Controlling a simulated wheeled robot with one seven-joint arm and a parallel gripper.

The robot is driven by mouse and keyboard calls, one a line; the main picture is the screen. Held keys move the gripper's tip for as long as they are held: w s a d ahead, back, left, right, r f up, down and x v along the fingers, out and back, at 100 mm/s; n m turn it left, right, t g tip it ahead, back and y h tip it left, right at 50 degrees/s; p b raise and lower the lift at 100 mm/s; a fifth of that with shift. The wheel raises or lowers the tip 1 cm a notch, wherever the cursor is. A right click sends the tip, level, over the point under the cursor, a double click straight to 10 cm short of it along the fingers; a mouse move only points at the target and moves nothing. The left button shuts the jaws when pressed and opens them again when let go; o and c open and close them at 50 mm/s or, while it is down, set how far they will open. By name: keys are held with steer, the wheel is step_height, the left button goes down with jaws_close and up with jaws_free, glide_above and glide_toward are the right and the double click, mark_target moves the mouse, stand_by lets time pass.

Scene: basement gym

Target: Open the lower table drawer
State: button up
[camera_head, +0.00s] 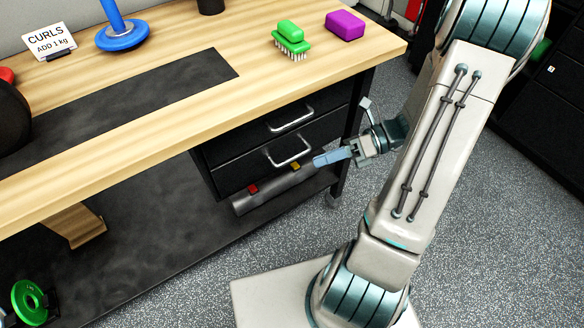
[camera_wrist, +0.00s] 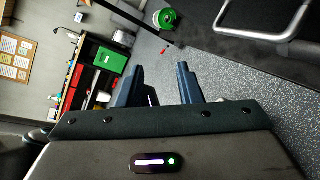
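The wooden table (camera_head: 150,125) has two black drawers one above the other under its right end. The upper handle (camera_head: 290,118) and the lower handle (camera_head: 289,153) are silver bars. The lower drawer (camera_head: 235,178) looks shut, with its front level with the upper drawer (camera_head: 235,148). My gripper (camera_head: 328,158) has blue fingers and is just right of the lower handle in the head view, apparently not touching it. In the wrist view, my gripper (camera_wrist: 160,85) is open with nothing between its fingers. A silver handle (camera_wrist: 275,20) shows at upper right there; I cannot tell which one.
A grey bar (camera_head: 275,192) with red and yellow parts is below the drawers. A table leg (camera_head: 340,180) stands close to my gripper. A green brush (camera_head: 290,38) and a purple block (camera_head: 345,25) are on the tabletop. Speckled floor (camera_head: 470,200) is open at right.

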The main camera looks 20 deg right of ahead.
mark_target(293, 157)
steer(key=w+d+f+m+t+y+b, duration=0.3)
steer(key=d+f+m+t+b, duration=0.4)
steer(key=f+m, duration=0.4)
steer(key=shift+t, duration=0.5)
steer(key=b+x, duration=0.1)
steer(key=x, duration=1.2)
steer(key=shift+w+a+f+b, duration=0.1)
steer(key=shift+a+f+b, duration=0.05)
steer(key=shift+a+b, duration=0.2)
steer(key=shift+h, duration=0.3)
jaws_close()
